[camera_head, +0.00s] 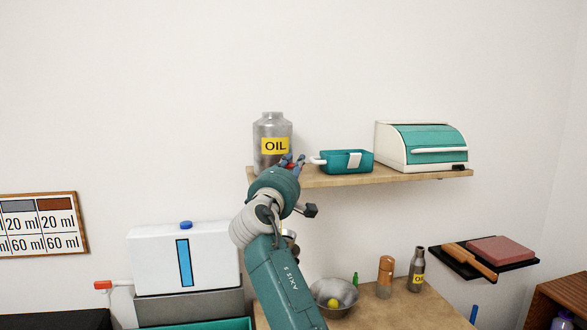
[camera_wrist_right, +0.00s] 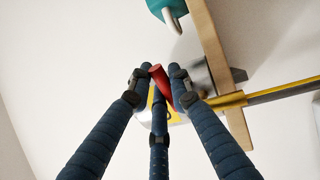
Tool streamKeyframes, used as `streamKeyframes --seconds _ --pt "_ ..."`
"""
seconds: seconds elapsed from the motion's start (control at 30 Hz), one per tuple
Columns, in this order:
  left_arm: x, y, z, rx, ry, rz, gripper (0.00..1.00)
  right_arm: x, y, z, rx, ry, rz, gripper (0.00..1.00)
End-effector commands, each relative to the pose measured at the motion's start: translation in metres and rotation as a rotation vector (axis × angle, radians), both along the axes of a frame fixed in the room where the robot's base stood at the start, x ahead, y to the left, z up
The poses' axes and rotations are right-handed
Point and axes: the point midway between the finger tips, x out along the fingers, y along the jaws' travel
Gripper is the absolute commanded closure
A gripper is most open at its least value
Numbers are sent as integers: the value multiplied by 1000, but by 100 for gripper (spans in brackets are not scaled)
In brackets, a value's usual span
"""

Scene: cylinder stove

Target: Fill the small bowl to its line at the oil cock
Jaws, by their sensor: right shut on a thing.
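A grey metal oil can (camera_head: 257,134) with a yellow OIL label stands at the left end of the wall shelf. My right gripper (camera_head: 293,161) is up at the can's lower right side, at the shelf's front. In the right wrist view my right gripper (camera_wrist_right: 160,78) has its blue fingers closed around a red handle (camera_wrist_right: 158,76). The handle looks like the lever of the oil cock; the cock's body is mostly hidden behind the fingers. I cannot make out the small bowl or its line in either view. My left gripper is out of view.
The wooden shelf (camera_head: 400,177) also holds a teal pan (camera_head: 338,163) and a cream-and-teal bread box (camera_head: 395,152). Below are a metal bowl (camera_head: 323,292) with a yellow thing inside, bottles and a white tank (camera_head: 150,262). A yellow bar (camera_wrist_right: 285,90) crosses the wrist view.

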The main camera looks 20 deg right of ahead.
Motion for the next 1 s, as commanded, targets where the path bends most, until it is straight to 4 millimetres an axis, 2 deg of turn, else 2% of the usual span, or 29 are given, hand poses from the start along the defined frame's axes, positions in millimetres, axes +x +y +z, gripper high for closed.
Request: streamKeyframes --seconds 0.13,0.17,0.23,0.53,0.67,1.0 --pt "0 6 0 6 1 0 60 1 1 -2 1 3 4 100" --pt "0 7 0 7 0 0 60 1 1 -2 1 3 4 78" --pt "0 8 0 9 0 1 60 1 1 -2 2 4 4 64" --pt "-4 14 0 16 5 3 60 0 1 -1 0 1 3 62" --pt "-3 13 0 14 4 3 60 -7 7 -3 2 0 4 62" --pt "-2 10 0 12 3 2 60 -62 44 -18 4 2 8 62"
